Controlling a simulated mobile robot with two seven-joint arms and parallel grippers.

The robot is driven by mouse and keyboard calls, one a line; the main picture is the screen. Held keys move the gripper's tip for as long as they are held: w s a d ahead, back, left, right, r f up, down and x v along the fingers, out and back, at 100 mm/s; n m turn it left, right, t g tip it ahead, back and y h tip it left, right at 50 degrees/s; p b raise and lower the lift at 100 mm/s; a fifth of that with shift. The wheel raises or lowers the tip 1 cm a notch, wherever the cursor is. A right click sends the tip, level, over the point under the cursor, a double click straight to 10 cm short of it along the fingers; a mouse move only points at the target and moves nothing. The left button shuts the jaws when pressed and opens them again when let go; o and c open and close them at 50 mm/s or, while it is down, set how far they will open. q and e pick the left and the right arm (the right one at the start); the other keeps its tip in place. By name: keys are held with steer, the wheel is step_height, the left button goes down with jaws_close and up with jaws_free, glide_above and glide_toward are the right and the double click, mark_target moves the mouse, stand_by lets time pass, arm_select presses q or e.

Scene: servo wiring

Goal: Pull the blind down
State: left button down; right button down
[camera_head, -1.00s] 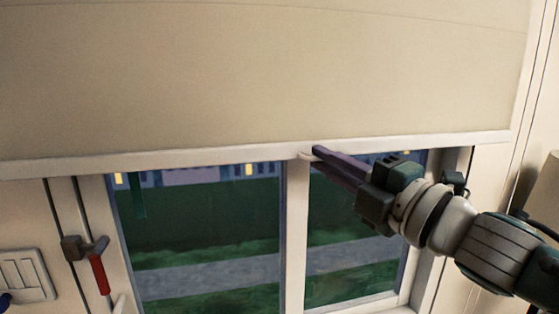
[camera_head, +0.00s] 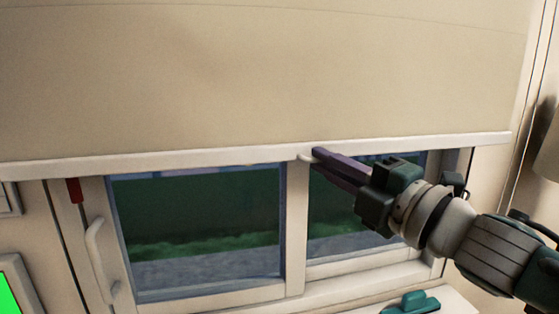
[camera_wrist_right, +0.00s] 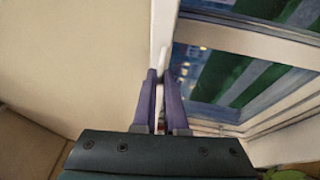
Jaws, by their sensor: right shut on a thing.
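The beige blind (camera_head: 260,75) hangs over the upper part of the window (camera_head: 195,225), with a white bottom bar (camera_head: 150,159) along its lower edge. A small white pull tab (camera_head: 305,157) sits at the middle of the bar. My right gripper (camera_head: 317,153) is shut on the tab, its purple fingers reaching in from the right. My left gripper is not in view.
A white window handle (camera_head: 97,255) and a red-handled thing (camera_head: 75,190) are at the left of the window. A bright green screen (camera_head: 15,290) is at the lower left. A teal object (camera_head: 408,303) lies on the sill at the lower right.

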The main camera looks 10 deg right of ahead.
step_height(320, 180, down, 36)
steer(key=b, duration=3.1)
steer(key=shift+r, duration=0.25)
steer(key=shift+d, duration=0.1)
steer(key=shift+f, duration=0.1)
steer(key=c, duration=1.2)
jaws_free()
steer(key=shift+o, duration=1.2)
